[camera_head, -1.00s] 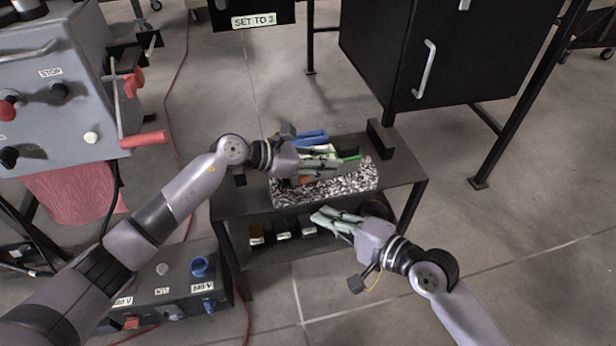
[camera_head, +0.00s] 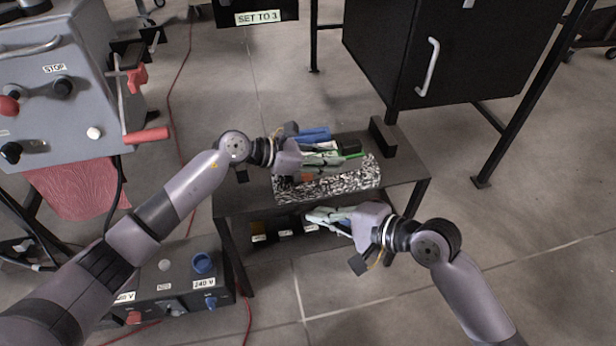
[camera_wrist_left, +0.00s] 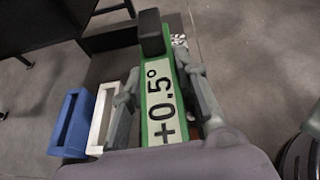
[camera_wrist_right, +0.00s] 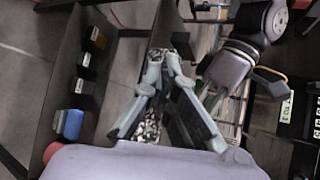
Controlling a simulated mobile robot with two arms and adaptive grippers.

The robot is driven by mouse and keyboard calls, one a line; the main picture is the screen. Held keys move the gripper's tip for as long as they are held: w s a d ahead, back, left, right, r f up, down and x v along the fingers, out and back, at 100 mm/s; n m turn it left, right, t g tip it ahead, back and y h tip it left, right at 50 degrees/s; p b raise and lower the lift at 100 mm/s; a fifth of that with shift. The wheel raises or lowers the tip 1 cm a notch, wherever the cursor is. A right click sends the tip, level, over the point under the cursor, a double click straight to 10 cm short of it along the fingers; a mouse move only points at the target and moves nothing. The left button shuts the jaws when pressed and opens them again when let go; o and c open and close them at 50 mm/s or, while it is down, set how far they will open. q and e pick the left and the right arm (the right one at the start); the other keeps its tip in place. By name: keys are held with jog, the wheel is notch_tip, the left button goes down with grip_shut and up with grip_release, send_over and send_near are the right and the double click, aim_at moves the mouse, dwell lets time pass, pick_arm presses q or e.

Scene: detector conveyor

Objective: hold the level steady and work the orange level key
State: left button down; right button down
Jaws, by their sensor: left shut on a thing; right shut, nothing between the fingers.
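My left gripper (camera_head: 322,164) is shut on a green bar marked "+0.5°" (camera_wrist_left: 160,100), with one finger along each side of it in the left wrist view. The green bar also shows in the head view (camera_head: 352,156), at the speckled box on the table top. My right gripper (camera_head: 318,216) is shut and empty, low at the front of the table, by the opening above the lower shelf. Its fingertips meet in the right wrist view (camera_wrist_right: 164,58). A small orange patch (camera_head: 305,178) shows below the left fingers; I cannot tell whether it is the orange level key.
A speckled box (camera_head: 330,187) stands on the dark table (camera_head: 405,165). Beside the bar are a blue piece (camera_wrist_left: 72,122) and a white piece (camera_wrist_left: 103,118). Several labelled blocks (camera_head: 285,234) sit on the lower shelf. A black cabinet (camera_head: 385,60) stands behind; a control box (camera_head: 180,275) is at lower left.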

pick_arm(q)
jog(key=shift+s+f, duration=0.15)
jog(key=shift+f, duration=0.2)
pick_arm(e)
jog(key=shift+w+a, duration=0.45)
jog(key=shift+w, duration=0.6)
jog(key=shift+w+a, duration=0.4)
jog(key=shift+w, duration=0.65)
jog(key=shift+w+a, duration=0.45)
jog(key=shift+w, duration=0.6)
jog(key=shift+w, duration=0.1)
jog(key=shift+w+a, duration=0.2)
jog(key=shift+w, duration=0.15)
jog(key=shift+w+a, duration=0.15)
jog(key=shift+w, duration=0.25)
jog(key=shift+s+d, duration=0.35)
jog(key=shift+s, duration=0.45)
jog(key=s, duration=0.1)
jog(key=s+d, duration=0.1)
jog(key=s, duration=0.1)
jog(key=s+d, duration=0.1)
jog(key=shift+s, duration=0.35)
